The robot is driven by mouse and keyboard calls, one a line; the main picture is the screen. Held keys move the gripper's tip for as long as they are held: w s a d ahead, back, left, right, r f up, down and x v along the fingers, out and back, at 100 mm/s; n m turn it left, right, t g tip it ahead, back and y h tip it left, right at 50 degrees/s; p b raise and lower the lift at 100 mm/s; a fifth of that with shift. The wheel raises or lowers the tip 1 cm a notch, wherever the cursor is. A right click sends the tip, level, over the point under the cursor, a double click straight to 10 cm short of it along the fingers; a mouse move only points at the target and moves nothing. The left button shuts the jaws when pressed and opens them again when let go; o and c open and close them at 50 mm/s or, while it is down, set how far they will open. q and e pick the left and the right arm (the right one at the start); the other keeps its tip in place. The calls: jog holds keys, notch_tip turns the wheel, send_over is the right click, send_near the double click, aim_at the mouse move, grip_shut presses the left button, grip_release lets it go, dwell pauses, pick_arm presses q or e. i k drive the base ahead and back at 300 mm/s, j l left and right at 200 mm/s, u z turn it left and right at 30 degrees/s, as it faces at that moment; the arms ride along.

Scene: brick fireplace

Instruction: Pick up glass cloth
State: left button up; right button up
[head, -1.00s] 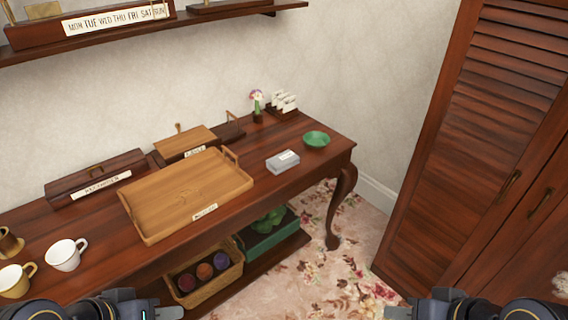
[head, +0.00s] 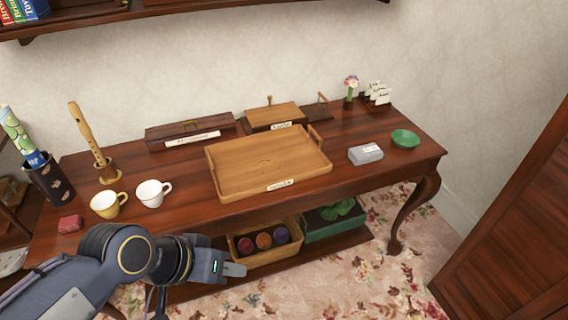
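A small grey folded block with a pale label (head: 365,154), which may be the glass cloth, lies flat on the right part of the dark wooden table (head: 330,195). It is between the wooden tray and a green bowl, apart from both. My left gripper (head: 238,270) is in front of the table, low and well to the left of the grey block. It is seen side-on, so I cannot tell whether its fingers are apart. My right gripper is out of view.
The tray (head: 322,168) fills the table's middle. The green bowl (head: 405,139), a white cup (head: 150,194) and a yellow cup (head: 106,206) stand on the table. A basket of balls (head: 290,256) is on the low shelf. A louvred cabinet (head: 510,240) stands at right.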

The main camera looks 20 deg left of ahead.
aim_at(364, 154)
jog(key=i+z, duration=0.3)
jog(key=i, duration=0.2)
jog(key=i+j+z, duration=0.2)
jog(key=i+z, duration=0.15)
jog(key=i+j+z, duration=0.3)
jog(key=i, duration=0.25)
